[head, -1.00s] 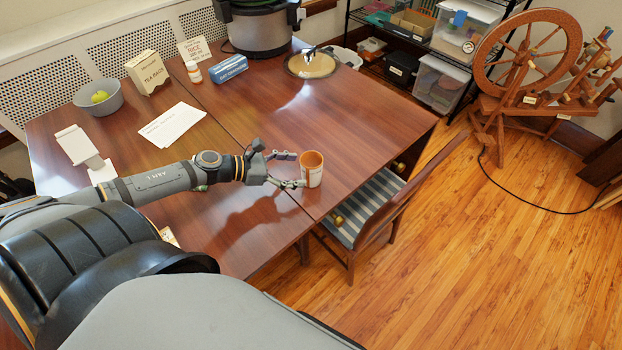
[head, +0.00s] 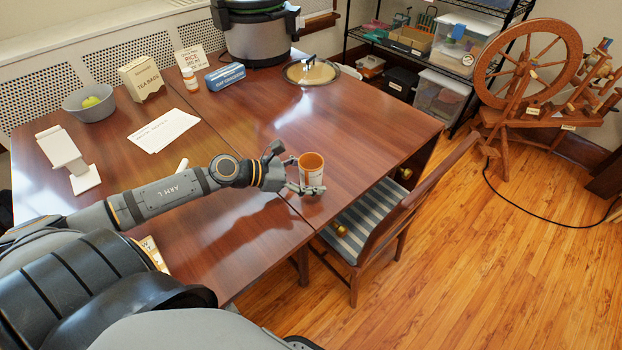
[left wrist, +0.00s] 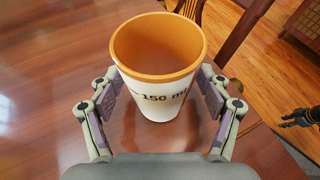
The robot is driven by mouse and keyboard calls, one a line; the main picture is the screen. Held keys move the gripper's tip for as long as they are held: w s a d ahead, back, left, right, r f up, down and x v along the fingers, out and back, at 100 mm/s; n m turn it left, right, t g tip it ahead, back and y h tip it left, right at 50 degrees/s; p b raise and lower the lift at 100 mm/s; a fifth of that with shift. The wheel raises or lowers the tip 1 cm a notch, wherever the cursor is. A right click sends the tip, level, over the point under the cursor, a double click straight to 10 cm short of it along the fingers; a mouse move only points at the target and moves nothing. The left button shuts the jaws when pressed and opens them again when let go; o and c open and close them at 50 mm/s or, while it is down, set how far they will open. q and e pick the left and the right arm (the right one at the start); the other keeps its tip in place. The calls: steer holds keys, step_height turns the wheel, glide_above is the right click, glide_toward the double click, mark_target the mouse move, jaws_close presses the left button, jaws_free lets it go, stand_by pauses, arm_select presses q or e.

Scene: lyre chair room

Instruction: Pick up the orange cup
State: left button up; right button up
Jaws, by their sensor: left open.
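The orange cup (head: 312,172) has an orange inside and rim and a pale outside. It stands upright on the wooden table (head: 380,130) near the edge by the chair. In the left wrist view the cup (left wrist: 158,75) shows the print "150 ml". My left gripper (head: 306,175) is open, with one finger on each side of the cup. In the left wrist view the left gripper's fingers (left wrist: 158,95) flank the cup, and gaps seem to show beside its lower part. A dark gripper, likely my right one (left wrist: 300,117), shows partly at the right edge; its jaws are unclear.
A chair with a striped seat (head: 350,228) is tucked in beside the cup. Farther back are a grey bowl (head: 90,110), a tea bags box (head: 142,79), papers (head: 163,130), a blue box (head: 225,76) and a cooker (head: 258,35). The table right of the cup is clear.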

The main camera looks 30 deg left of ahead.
arm_select(q)
steer(key=c, duration=1.3)
steer(key=shift+r, duration=0.1)
